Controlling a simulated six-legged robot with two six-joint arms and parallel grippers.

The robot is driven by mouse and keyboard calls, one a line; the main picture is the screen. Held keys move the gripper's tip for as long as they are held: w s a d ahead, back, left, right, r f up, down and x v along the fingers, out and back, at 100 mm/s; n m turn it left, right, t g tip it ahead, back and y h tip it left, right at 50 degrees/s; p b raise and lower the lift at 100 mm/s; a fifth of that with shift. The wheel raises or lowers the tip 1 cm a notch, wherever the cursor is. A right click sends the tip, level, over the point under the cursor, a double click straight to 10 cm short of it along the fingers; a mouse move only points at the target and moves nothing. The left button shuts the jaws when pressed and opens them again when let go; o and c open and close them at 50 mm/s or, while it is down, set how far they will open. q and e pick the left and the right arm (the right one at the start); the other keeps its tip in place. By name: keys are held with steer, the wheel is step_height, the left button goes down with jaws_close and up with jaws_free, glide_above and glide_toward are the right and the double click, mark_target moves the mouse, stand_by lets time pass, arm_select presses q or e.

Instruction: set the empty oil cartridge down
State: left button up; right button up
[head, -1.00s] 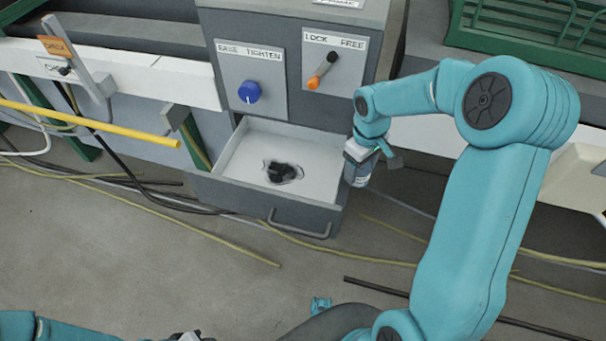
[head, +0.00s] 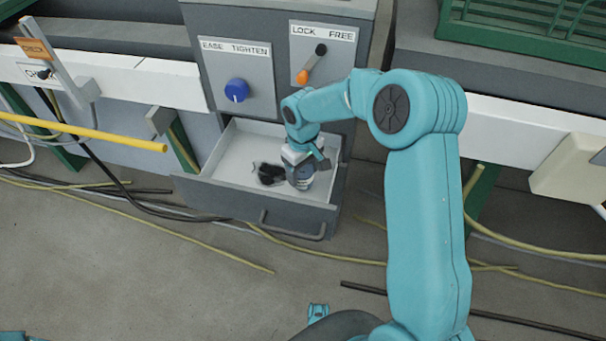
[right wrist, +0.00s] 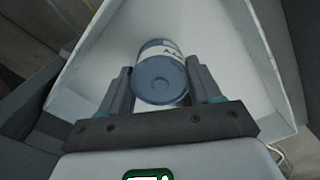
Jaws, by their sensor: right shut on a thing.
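The oil cartridge (right wrist: 163,78) is a small blue-grey can with a white label band. My right gripper (right wrist: 162,88) is shut on it, one finger on each side. In the head view the cartridge (head: 303,182) is partly hidden by my right gripper (head: 303,166). It is over the right part of the open drawer (head: 237,150), inside its walls. I cannot tell whether its base touches the drawer floor.
A dark, ragged patch (head: 268,174) lies on the drawer floor just left of the cartridge. The drawer's grey front and handle (head: 292,231) stand nearest me. Above are a blue knob (head: 236,90) and an orange-tipped lever (head: 303,76). The drawer's left part is clear.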

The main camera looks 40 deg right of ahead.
mark_target(303, 170)
steer(key=shift+f, duration=0.45)
steer(key=shift+f, duration=0.25)
steer(key=o, duration=1.1)
steer(key=shift+r, duration=0.1)
steer(key=shift+c, duration=0.2)
steer(key=shift+r, duration=0.25)
step_height(303, 170, up, 12)
steer(key=p, duration=0.3)
steer(key=shift+p, duration=0.35)
steer(key=shift+f, duration=0.1)
